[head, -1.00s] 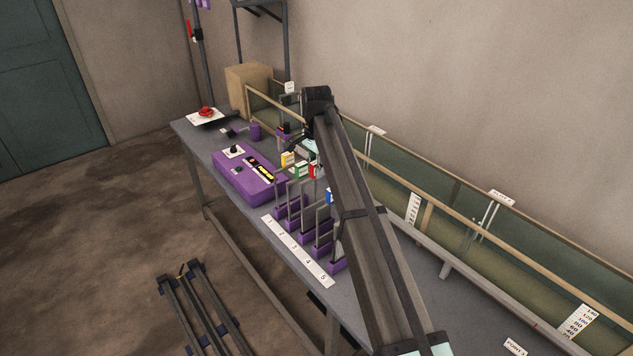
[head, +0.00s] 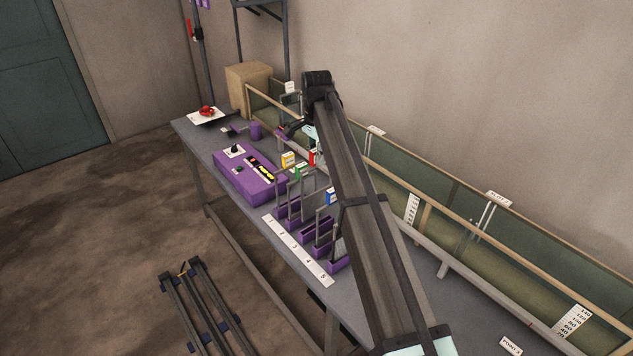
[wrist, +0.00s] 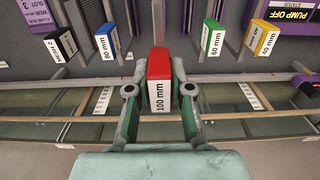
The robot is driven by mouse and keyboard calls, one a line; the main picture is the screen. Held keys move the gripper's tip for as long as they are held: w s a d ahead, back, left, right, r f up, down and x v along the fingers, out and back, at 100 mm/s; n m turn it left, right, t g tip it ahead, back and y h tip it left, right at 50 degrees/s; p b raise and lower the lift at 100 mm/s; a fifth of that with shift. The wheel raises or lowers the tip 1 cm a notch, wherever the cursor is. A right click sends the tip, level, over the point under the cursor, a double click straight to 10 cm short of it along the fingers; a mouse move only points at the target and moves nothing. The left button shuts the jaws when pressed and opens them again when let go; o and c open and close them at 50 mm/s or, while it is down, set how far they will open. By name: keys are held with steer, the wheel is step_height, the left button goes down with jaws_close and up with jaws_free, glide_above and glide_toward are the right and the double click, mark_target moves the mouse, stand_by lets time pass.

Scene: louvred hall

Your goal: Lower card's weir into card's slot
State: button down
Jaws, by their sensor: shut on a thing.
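My gripper (wrist: 159,92) is shut on a red-capped weir (wrist: 158,62) labelled 100 mm, in the middle of the wrist view. In the head view the red cap (head: 311,158) shows beside my arm, which hides much of the weir. A purple card (wrist: 38,14) at the wrist view's top left has text that seems to include "SLOT 3". The long glass-walled flume (head: 470,225) runs along the wall; I cannot tell which of its marks is slot 3. The weir's lower end is hard to make out.
Blue 80 mm (wrist: 107,42), green 60 mm (wrist: 212,38) and yellow (wrist: 262,38) weirs stand nearby, with another dark-capped one (wrist: 60,44). Purple holders (head: 318,230) line up behind a numbered strip (head: 297,252). A purple pump box (head: 245,180) sits left of them.

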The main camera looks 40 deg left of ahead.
steer(key=shift+r, duration=0.1)
steer(key=shift+r+p, duration=1.15)
steer(key=shift+r, duration=1.4)
steer(key=shift+r+p, duration=1.05)
steer(key=shift+r, duration=1.5)
steer(key=shift+r, duration=2.35)
